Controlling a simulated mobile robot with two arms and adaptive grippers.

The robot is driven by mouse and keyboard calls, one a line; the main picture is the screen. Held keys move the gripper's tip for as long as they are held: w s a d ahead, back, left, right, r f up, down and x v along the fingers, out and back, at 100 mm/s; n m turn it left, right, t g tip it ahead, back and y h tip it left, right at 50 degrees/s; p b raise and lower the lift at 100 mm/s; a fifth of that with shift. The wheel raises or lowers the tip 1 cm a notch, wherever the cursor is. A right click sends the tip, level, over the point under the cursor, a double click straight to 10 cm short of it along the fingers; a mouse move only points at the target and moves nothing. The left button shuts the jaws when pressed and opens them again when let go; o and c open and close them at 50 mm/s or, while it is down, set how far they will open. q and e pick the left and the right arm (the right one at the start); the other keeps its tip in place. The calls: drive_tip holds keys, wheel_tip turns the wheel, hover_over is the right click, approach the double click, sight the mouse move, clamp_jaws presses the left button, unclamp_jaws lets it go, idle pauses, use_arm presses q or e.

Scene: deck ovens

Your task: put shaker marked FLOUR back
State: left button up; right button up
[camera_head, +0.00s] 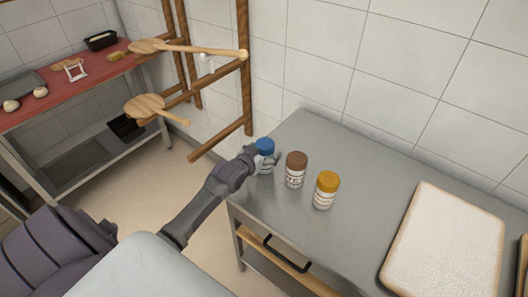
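Three shakers stand in a slanting row on the steel counter (290,220). One has a blue lid (265,145), one a brown lid (296,170), and one a yellow lid (326,190). Their labels are too small to read surely, so I cannot tell which is marked FLOUR. My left gripper (258,161) is at the blue-lidded shaker and covers part of its pale body. Its fingers are mostly hidden, so I cannot tell whether they grip the shaker. My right gripper is out of view.
A pale slab on a board (446,245) lies on the counter's right. A wooden rack (245,80) holding peels (150,107) stands against the tiled wall. A red-topped table (85,85) with dough balls and small tools is at the left. The counter's middle is clear.

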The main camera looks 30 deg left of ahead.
use_arm(q)
drive_tip(key=shift+r, duration=0.15)
drive_tip(key=shift+s, duration=0.3)
drive_tip(key=a+v, duration=0.1)
drive_tip(key=v, duration=1)
drive_tip(key=shift+s+d+r+b, duration=0.15)
drive_tip(key=shift+s+d+b, duration=0.05)
drive_tip(key=shift+d+b, duration=0.3)
